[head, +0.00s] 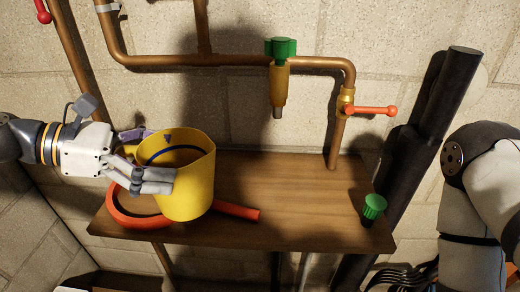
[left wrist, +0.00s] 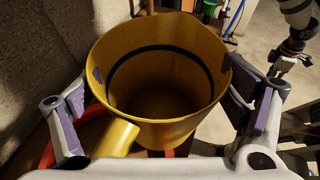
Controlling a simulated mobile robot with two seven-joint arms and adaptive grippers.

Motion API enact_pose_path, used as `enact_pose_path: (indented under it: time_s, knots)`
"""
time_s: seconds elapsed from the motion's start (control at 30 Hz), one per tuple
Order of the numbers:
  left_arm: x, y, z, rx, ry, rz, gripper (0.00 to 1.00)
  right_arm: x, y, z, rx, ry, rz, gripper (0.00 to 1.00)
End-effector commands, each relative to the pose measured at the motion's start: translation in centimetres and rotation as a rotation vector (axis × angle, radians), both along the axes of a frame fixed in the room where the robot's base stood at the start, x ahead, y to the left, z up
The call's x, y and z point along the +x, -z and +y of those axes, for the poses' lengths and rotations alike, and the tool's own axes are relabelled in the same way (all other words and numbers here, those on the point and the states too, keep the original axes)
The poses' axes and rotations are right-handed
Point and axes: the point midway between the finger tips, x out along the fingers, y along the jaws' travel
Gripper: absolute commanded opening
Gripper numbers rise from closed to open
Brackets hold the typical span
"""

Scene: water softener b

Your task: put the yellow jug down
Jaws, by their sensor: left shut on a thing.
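The yellow jug (head: 190,190) is upright over the left part of the wooden shelf (head: 285,205). My left gripper (head: 156,158) is shut on it from the left, with fingers on either side of its body. In the left wrist view the jug (left wrist: 165,125) opens toward the camera, with a dark band inside and its handle (left wrist: 118,138) toward my palm. I cannot tell whether its base touches the shelf. In the left wrist view my right gripper (left wrist: 290,64) seems to show small at the upper right; its fingers are unclear.
A red ring tool (head: 115,213) lies on the shelf, partly hidden behind the jug; its handle (head: 238,212) sticks out right. A green cap (head: 373,207) is at the right end. A green-topped valve (head: 280,75) and a red-handled tap (head: 368,110) hang above. The shelf's middle is clear.

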Motion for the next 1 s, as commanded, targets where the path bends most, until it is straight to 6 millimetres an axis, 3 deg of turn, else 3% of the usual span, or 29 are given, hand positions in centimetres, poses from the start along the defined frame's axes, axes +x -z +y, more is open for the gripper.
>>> enact_pose_path:
  time_s: [0.13, 0.3, 0.53, 0.73, 0.87, 1.0]
  knots:
    - [1.6, 0.3, -4.2, 0.001, 0.006, 0.004, 0.45, -0.2, 0.2, 0.0, 0.000, 0.000, 0.009, 0.40]
    - [3.7, 1.3, -8.8, 0.001, 0.006, 0.016, 0.45, -3.0, 2.8, 0.0, 0.000, 0.000, 0.112, 0.40]
    - [6.0, 0.8, -14.5, -0.001, 0.003, 0.008, 0.45, -5.0, 4.8, 0.0, 0.000, -0.001, 0.180, 0.40]
    - [7.0, 0.4, -17.0, -0.002, 0.002, 0.002, 0.45, -5.7, 5.5, 0.0, -0.001, -0.003, 0.202, 0.40]
    - [7.1, 3.6, -17.1, -0.003, -0.001, 0.012, 0.45, -7.6, 7.6, 0.0, -0.001, -0.004, 0.264, 0.40]
    - [7.1, 3.8, -17.0, -0.003, -0.003, 0.000, 0.45, -7.9, 8.0, 0.0, -0.001, -0.005, 0.275, 0.40]
